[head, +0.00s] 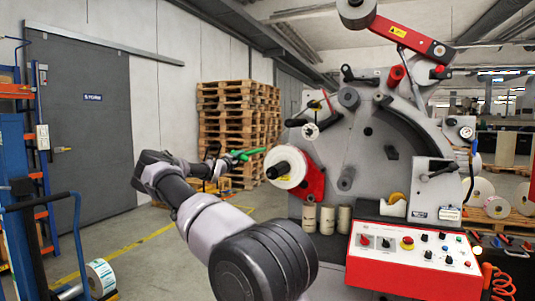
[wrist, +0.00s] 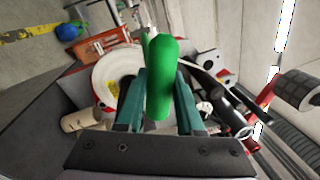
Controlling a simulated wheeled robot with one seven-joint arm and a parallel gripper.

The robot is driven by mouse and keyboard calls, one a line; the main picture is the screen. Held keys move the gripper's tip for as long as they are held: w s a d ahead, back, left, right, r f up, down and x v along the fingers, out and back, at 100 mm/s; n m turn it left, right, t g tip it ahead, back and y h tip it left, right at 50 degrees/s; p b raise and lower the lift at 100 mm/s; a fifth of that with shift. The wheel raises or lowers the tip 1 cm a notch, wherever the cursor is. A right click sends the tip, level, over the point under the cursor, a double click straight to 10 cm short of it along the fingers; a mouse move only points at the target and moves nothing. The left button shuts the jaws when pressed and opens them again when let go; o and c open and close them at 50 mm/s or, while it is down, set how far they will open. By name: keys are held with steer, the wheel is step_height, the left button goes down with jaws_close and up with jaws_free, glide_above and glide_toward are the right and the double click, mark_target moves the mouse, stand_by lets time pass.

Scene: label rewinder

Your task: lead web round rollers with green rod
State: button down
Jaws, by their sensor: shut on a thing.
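My gripper (wrist: 158,105) is shut on the green rod (wrist: 161,75), which stands up between the fingers in the wrist view. In the head view the green rod (head: 246,154) points right, toward the white roll (head: 287,168) on its black hub at the left of the rewinder. A gap seems to lie between rod and roll. Rollers sit on the grey machine plate, among them a grey roller (head: 348,98) and a red roller (head: 396,75). The white roll also shows behind the rod in the wrist view (wrist: 104,76). I cannot make out a loose web end.
A red-edged control box (head: 415,258) stands at the machine's front right. Several pale cores (head: 327,220) stand below the roll. Stacked pallets (head: 237,120) are behind my arm. A blue pallet truck (head: 40,215) is at the left, with open floor between.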

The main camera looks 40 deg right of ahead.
steer(key=r+v, duration=0.2)
steer(key=v, duration=1.1)
steer(key=s+r+v, duration=0.1)
steer(key=r+v, duration=0.1)
steer(key=v, duration=1.2)
steer(key=shift+s+r, duration=0.2)
